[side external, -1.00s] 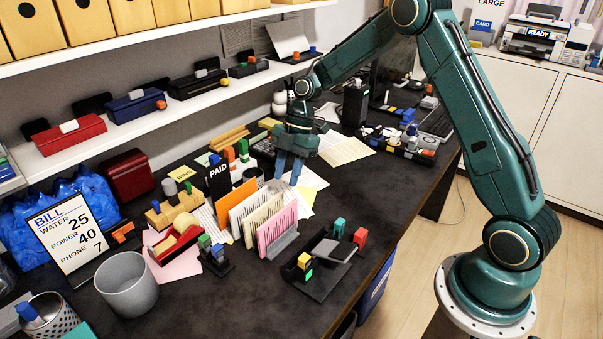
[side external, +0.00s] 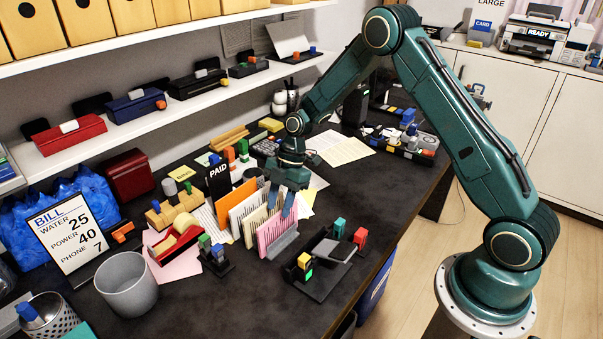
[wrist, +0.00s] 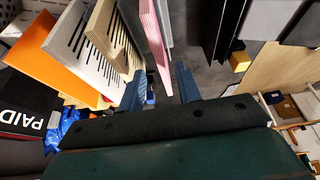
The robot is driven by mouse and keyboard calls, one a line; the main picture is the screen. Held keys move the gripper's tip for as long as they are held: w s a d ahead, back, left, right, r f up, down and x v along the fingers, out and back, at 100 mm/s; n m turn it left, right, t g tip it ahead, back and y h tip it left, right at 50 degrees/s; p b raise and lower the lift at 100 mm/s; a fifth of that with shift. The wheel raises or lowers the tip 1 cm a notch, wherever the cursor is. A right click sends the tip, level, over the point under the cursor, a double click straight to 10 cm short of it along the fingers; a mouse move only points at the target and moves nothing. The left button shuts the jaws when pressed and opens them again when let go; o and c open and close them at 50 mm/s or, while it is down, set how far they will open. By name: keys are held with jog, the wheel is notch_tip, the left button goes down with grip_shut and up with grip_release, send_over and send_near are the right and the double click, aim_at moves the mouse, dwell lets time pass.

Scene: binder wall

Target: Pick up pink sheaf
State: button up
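The pink sheaf (side external: 276,233) stands upright at the front of a row of sheaves in a holder. It also shows in the wrist view (wrist: 154,38) as a thin pink slab. My gripper (side external: 281,207) is at the top of the sheaves, pointing down. Its two blue fingers are apart in the wrist view (wrist: 160,86), with the pink sheaf's near end in line with the gap between them. I cannot tell whether either finger touches it.
Cream sheaves (side external: 252,218) and an orange one (side external: 232,203) stand close behind the pink one. A black PAID sign (side external: 219,180) is just left. A black tray with coloured blocks (side external: 322,265) lies right. A grey bin (side external: 128,289) stands at front left.

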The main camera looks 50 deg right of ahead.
aim_at(279, 213)
jog(key=x, duration=0.4)
jog(key=shift+s+a+f, duration=0.1)
jog(key=shift+s+a, duration=0.05)
jog(key=shift+s, duration=0.05)
jog(key=shift+a+f, duration=0.15)
jog(key=shift+f, duration=0.25)
jog(key=shift+f, duration=0.2)
dwell(0.7)
jog(key=shift+c, duration=0.4)
grip_shut()
